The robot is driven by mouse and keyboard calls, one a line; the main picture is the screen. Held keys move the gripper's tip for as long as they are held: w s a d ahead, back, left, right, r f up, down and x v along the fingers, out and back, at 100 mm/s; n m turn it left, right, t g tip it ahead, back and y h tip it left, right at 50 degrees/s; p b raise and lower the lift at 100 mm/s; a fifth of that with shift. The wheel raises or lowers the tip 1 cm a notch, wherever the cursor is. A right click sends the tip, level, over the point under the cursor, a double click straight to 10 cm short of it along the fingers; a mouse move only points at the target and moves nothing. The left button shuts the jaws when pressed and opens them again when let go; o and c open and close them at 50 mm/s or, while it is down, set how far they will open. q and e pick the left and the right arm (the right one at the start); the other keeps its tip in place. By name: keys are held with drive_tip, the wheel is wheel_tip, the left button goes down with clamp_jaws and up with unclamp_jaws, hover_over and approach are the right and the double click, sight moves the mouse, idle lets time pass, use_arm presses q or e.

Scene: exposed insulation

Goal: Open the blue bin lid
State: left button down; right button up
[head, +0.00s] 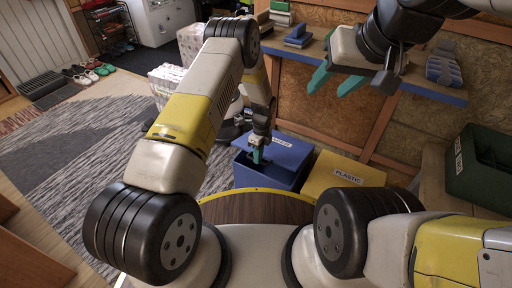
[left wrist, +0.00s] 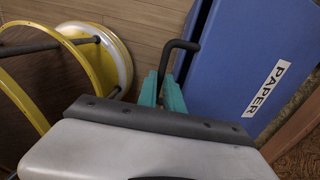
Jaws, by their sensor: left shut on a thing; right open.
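The blue bin (head: 265,176) stands on the floor just beyond my base, with a white PAPER label on its blue lid (head: 297,150). In the left wrist view the blue surface (left wrist: 236,50) fills the right side. A dark bent handle (left wrist: 185,44) sticks out from its left edge. My left gripper (head: 257,156) is at the bin's left side, its teal fingers (left wrist: 165,88) shut on that handle. My right gripper (head: 335,82) is open and empty, raised near the shelf.
A yellow PLASTIC bin (head: 340,176) stands right of the blue bin, and a dark green bin (head: 482,170) is farther right. A blue-edged shelf (head: 428,91) with small items runs along the insulated wall. The grey rug (head: 75,135) at left is mostly clear.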

use_arm(q)
drive_tip(key=w+d+r, duration=0.2)
drive_tip(key=w+r, duration=0.2)
drive_tip(key=r, duration=0.4)
drive_tip(key=shift+w+d+r, duration=0.25)
drive_tip(key=shift+w+d, duration=0.1)
drive_tip(key=c, duration=1.5)
unclamp_jaws()
drive_tip(key=shift+w+d+f, duration=0.1)
drive_tip(key=shift+c, duration=0.2)
drive_tip(key=shift+o, duration=0.3)
